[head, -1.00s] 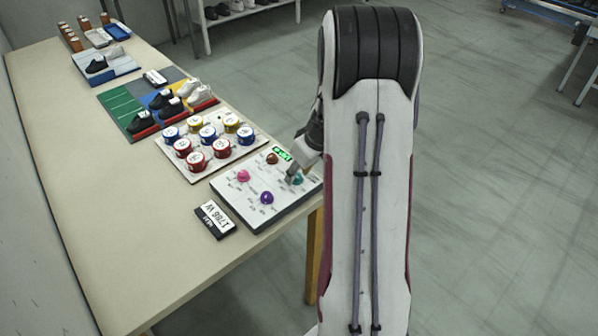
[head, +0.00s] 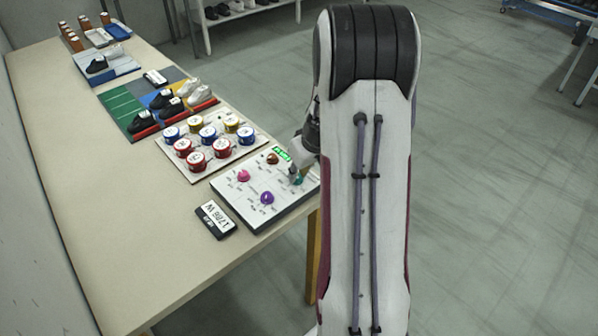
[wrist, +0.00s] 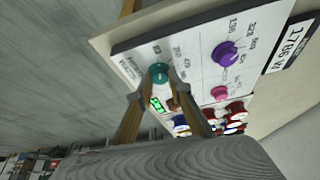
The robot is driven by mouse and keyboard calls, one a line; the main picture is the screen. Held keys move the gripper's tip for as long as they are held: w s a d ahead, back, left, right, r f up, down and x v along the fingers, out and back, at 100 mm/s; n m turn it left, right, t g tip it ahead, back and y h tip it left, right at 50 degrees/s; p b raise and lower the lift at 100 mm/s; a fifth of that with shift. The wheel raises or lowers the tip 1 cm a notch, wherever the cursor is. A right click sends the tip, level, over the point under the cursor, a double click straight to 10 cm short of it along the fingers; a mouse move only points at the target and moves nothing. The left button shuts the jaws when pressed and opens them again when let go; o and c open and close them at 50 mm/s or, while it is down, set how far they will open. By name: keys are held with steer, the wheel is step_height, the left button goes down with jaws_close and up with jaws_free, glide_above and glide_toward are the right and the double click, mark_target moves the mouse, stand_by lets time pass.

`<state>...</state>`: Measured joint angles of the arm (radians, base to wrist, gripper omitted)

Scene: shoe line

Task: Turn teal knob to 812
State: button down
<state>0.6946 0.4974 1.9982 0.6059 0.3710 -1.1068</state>
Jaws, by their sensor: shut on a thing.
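The teal knob (head: 299,180) sits on the right part of the white control panel (head: 225,185), which lies near the table's front right edge. In the wrist view the teal knob (wrist: 159,73) lies between the fingertips of my gripper (wrist: 156,88). My gripper (head: 294,174) is shut on the knob, reaching in from the right in the head view. Numbers are printed around the knob, but they are too small to read, and so is the knob's pointer. A green display (head: 282,154) is at the panel's far edge; its digits cannot be read.
Purple (head: 267,198), pink (head: 243,175) and brown (head: 272,158) knobs share the panel. A black box labelled 1786 W (head: 215,220) lies beside it. A board with several coloured round tins (head: 196,161) stands just behind. The near left tabletop is clear.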

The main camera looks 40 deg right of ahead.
steer(key=shift+a+m+g+h, duration=0.2)
steer(key=shift+m+h, duration=0.3)
steer(key=shift+m, duration=0.9)
steer(key=shift+a+m+g+h, duration=0.1)
steer(key=shift+m+g+h, duration=0.3)
steer(key=shift+m, duration=1)
steer(key=shift+w+a+f+m+g+h, duration=0.1)
steer(key=shift+m+g+h, duration=0.25)
steer(key=shift+m, duration=1)
steer(key=shift+w+a+m+g+h, duration=0.1)
steer(key=shift+m+g+h, duration=0.25)
steer(key=shift+m, duration=1)
steer(key=m, duration=0.2)
steer(key=m+g, duration=0.1)
steer(key=m, duration=0.1)
steer(key=m+g, duration=0.1)
steer(key=shift+w+a+m+h, duration=0.1)
steer(key=shift+w+m+h, duration=0.2)
steer(key=shift+w+m, duration=0.1)
steer(key=m+g, duration=0.2)
steer(key=m, duration=0.3)
steer(key=shift+w, duration=0.15)
